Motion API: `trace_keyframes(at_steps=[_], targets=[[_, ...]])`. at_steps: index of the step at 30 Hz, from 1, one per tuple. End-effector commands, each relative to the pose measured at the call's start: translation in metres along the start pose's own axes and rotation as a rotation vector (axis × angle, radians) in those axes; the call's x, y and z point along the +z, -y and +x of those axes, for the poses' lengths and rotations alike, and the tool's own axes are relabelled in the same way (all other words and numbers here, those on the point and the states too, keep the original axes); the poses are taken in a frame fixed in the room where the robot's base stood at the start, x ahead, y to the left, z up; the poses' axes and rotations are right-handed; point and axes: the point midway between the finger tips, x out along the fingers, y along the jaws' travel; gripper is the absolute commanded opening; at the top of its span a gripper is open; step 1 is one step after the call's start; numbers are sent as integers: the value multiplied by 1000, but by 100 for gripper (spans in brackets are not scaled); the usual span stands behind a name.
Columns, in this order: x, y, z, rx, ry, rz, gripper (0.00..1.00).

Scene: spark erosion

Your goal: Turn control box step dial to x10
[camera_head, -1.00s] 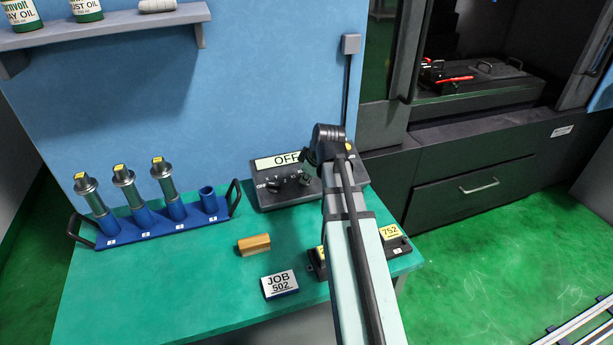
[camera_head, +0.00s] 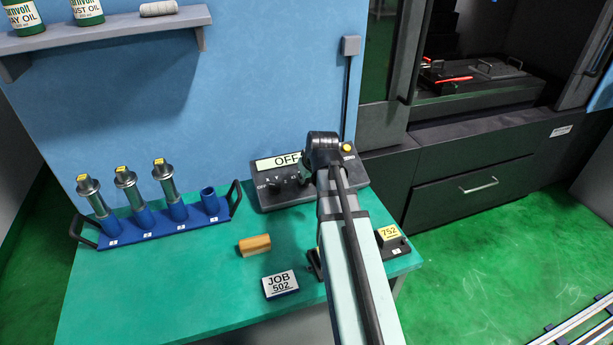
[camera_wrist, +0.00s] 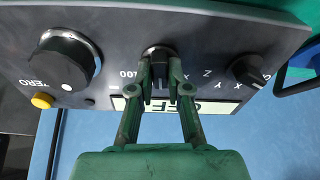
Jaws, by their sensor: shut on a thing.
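The control box (camera_head: 347,177) is a dark sloped box at the back of the green bench, with a white display reading OFF (camera_head: 277,162). In the wrist view the box appears upside down. Its step dial (camera_wrist: 157,50) is the middle black knob, with "100" printed beside it. My gripper (camera_wrist: 160,72) is shut on the step dial, one finger on each side. The fingers hide part of the knob and the display, so I cannot read the dial's setting.
A yellow button (camera_wrist: 42,101) sits near the handwheel.

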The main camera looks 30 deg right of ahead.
Motion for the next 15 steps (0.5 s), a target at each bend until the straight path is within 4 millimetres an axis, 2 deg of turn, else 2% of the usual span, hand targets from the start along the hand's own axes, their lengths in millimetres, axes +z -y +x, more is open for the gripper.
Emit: trace_keyframes(at_steps=[6, 15], targets=[[1, 1, 0, 11, 2, 87, 0], [1, 0, 0, 17, 2, 122, 0]])
